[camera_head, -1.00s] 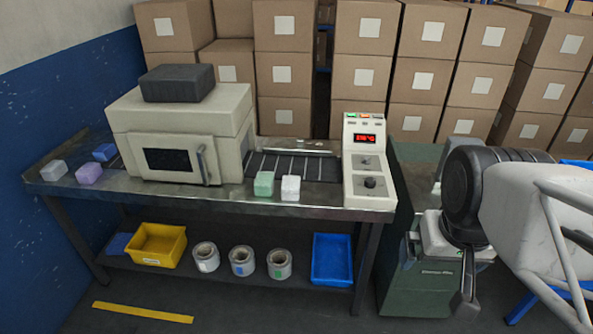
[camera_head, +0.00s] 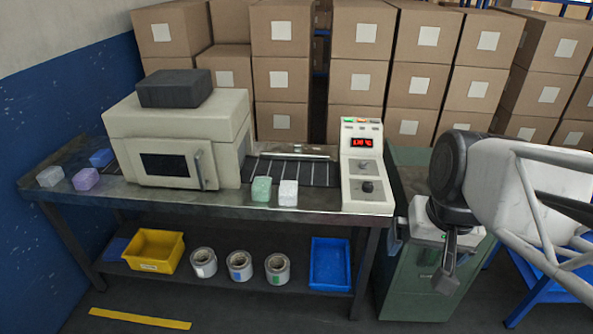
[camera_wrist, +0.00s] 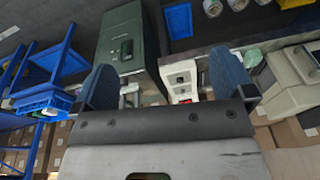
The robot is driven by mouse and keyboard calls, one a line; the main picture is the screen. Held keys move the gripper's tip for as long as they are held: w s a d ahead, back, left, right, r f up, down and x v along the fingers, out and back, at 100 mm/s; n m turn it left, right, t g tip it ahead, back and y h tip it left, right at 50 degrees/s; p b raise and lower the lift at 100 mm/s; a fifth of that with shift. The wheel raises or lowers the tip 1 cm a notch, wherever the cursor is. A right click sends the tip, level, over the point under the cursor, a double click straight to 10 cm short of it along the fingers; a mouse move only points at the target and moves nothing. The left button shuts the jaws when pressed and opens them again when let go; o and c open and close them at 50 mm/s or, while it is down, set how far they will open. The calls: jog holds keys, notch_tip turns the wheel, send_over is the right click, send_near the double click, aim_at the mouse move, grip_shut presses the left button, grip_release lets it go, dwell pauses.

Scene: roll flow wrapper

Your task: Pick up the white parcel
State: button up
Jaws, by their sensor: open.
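A white parcel (camera_head: 288,193) sits on the front part of the steel bench, right beside a green parcel (camera_head: 261,189). A greyish-white parcel (camera_head: 50,176) lies at the bench's left end, near a purple parcel (camera_head: 86,179) and a blue parcel (camera_head: 102,157). My gripper (camera_head: 421,252) is open and empty, to the right of the bench in front of the green cabinet, well apart from the parcels. In the wrist view its two fingers (camera_wrist: 166,80) stand wide apart. There the right finger hides part of the bench, and I cannot make out the white parcel clearly.
A cream wrapping machine (camera_head: 180,135) stands behind the parcels. A control box (camera_head: 367,170) stands between the white parcel and my gripper. The green cabinet (camera_head: 420,290) is right of the bench. A yellow bin (camera_head: 155,250), rolls and a blue tray (camera_head: 330,263) are on the lower shelf.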

jog(key=w+a+f+m+g+y, duration=0.1)
jog(key=w+a+f+m+y, duration=0.2)
jog(key=w, duration=0.7)
jog(key=w+a+f+m+g+y, duration=0.1)
jog(key=w+a+f+m+y, duration=0.15)
jog(key=w+a, duration=0.45)
jog(key=w+a+f+m+g+y, duration=0.1)
jog(key=w+a+f+m+y, duration=0.15)
jog(key=w, duration=0.95)
jog(key=m+y, duration=0.5)
jog(key=m, duration=0.4)
send_near(290, 187)
jog(key=a, duration=0.1)
jog(key=a+f, duration=0.1)
jog(key=shift+s+a+t, duration=0.2)
jog(key=shift+a+t, duration=0.1)
jog(key=shift+a, duration=0.05)
jog(key=shift+x, duration=1.2)
jog(key=shift+a, duration=0.1)
